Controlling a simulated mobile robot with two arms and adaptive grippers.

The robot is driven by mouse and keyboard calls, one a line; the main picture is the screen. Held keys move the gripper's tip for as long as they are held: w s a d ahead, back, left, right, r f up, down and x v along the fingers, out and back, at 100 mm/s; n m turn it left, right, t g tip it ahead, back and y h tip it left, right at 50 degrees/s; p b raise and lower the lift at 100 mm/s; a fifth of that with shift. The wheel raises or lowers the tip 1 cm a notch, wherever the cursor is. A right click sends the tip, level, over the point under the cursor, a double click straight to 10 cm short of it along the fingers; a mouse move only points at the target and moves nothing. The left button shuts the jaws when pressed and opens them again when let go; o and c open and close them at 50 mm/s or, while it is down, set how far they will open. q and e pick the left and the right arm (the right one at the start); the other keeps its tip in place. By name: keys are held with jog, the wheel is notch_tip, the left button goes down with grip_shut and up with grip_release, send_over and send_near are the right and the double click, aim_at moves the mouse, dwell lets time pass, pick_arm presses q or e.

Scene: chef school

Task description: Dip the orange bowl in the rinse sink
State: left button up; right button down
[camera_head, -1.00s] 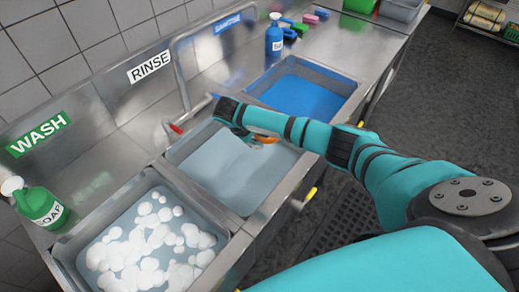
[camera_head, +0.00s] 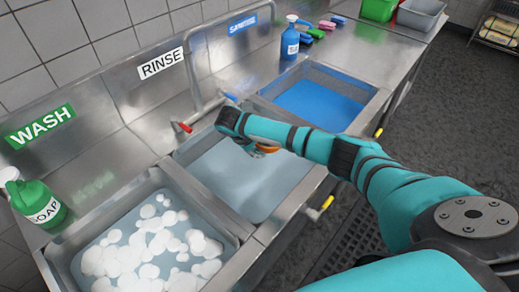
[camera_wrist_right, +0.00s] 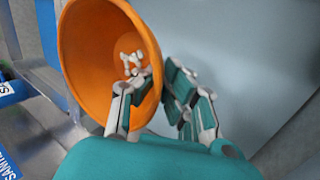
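The orange bowl (camera_head: 266,149) is over the far part of the rinse sink (camera_head: 205,197), mostly hidden by my right arm in the head view. The rinse sink holds pale, clear-looking water. In the right wrist view the bowl (camera_wrist_right: 85,60) is tilted, its open side facing the camera, with small white bits inside. My right gripper (camera_wrist_right: 160,88) is shut on the bowl's wall, one finger inside and one outside. The gripper (camera_head: 257,150) is low over the sink; whether the bowl touches the water cannot be told. My left gripper is not in view.
The wash sink (camera_head: 60,262) with white suds is at the near left, beside a green soap bottle (camera_head: 40,207). The sanitize sink (camera_head: 318,103) with blue liquid is beyond the rinse sink. A red-handled tap (camera_head: 184,127) stands behind. A blue bottle (camera_head: 290,40) stands farther back.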

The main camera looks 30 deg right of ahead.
notch_tip(320, 180, down, 22)
jog(key=b, duration=1.3)
jog(key=shift+f+b, duration=0.2)
jog(key=shift+b, duration=0.2)
dwell(0.4)
jog(key=shift+s+a+p, duration=0.25)
jog(key=shift+a+p, duration=0.25)
jog(key=shift+a, duration=0.05)
jog(key=shift+d, duration=0.1)
jog(key=shift+w+d, duration=0.25)
jog(key=shift+d, duration=0.25)
jog(key=shift+a, duration=0.15)
